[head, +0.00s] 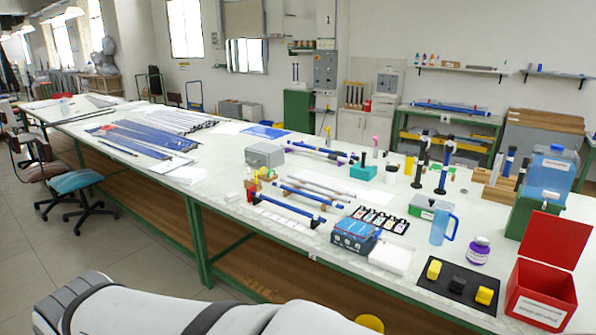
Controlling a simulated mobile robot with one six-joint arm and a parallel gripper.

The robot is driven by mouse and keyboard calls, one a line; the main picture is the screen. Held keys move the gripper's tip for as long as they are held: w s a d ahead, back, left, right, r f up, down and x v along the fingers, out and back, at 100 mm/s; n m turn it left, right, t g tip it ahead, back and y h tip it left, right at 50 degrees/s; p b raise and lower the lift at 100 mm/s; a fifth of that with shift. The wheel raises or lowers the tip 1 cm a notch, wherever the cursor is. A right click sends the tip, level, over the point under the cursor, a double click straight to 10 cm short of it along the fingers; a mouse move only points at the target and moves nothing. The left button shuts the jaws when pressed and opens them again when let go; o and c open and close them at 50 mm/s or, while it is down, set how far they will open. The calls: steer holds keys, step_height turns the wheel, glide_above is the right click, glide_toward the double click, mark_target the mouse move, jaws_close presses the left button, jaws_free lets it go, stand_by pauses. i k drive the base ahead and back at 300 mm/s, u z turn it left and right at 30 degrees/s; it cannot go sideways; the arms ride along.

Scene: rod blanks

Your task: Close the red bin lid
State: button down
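The red bin (532,292) stands at the right front end of the long white table, with a white label on its front. Its red lid (556,239) is open, standing up and tilted back above the bin's rear edge. The dark inside of the bin shows below the lid, and I cannot make out any contents. My gripper is not in view; only a white part of my own arm shows along the bottom edge, apart from the bin.
Left of the bin lies a black mat (440,281) with yellow and black blocks. A purple-labelled jar (479,251), a blue jug (443,228) and a green box with a blue water container (549,176) stand nearby. A white tray (391,258) lies farther left.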

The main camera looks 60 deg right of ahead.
mark_target(560, 242)
steer(key=z, duration=3.7)
steer(key=i, duration=1.5)
steer(key=u, duration=0.35)
